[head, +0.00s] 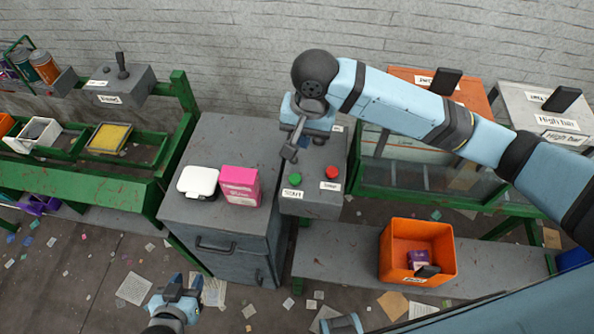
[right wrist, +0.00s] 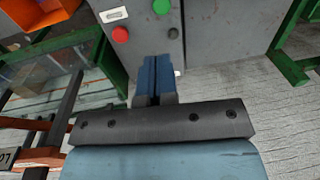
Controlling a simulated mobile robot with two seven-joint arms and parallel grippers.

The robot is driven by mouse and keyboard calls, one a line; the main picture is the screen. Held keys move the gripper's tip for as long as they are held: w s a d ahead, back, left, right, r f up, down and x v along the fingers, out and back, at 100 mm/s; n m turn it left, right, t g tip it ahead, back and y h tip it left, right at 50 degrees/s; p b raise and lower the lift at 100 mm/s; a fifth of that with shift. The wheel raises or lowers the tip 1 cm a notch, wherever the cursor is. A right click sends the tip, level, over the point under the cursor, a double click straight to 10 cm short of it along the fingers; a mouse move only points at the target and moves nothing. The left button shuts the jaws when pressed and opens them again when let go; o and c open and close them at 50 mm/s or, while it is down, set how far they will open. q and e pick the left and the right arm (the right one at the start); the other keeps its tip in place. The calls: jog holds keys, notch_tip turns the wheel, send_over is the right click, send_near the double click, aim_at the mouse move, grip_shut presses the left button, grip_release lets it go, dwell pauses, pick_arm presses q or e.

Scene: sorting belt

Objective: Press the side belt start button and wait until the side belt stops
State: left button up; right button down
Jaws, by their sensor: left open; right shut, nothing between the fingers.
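The grey button box (head: 318,205) carries a green button (head: 295,179) labelled START and a red button (head: 332,172) labelled STOP. My right gripper (head: 289,155) is shut and empty, above the box and behind the green button, apart from it as far as I can see. In the right wrist view its fingers (right wrist: 157,78) are together, with the green button (right wrist: 161,7) and red button (right wrist: 120,34) beyond the tips. The side belt (head: 430,180), with a green frame, is at the right, partly behind my right arm; its motion cannot be told. My left gripper (head: 180,287) is open and empty, low at the front.
A grey cabinet (head: 230,160) left of the box bears a white case (head: 198,182) and a pink box (head: 240,186). An orange bin (head: 420,230) with small items stands on a low grey platform (head: 340,255). A green-framed belt with trays is at the left. Scraps litter the floor.

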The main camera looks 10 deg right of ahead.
aim_at(296, 178)
jog(key=shift+f, duration=0.1)
jog(key=f, duration=0.9)
jog(key=a+f, duration=0.1)
jog(key=f, duration=0.3)
jog(key=shift+w+a+f+p, duration=0.1)
jog(key=shift+w+f+p, duration=0.25)
jog(key=shift+f+p, duration=0.05)
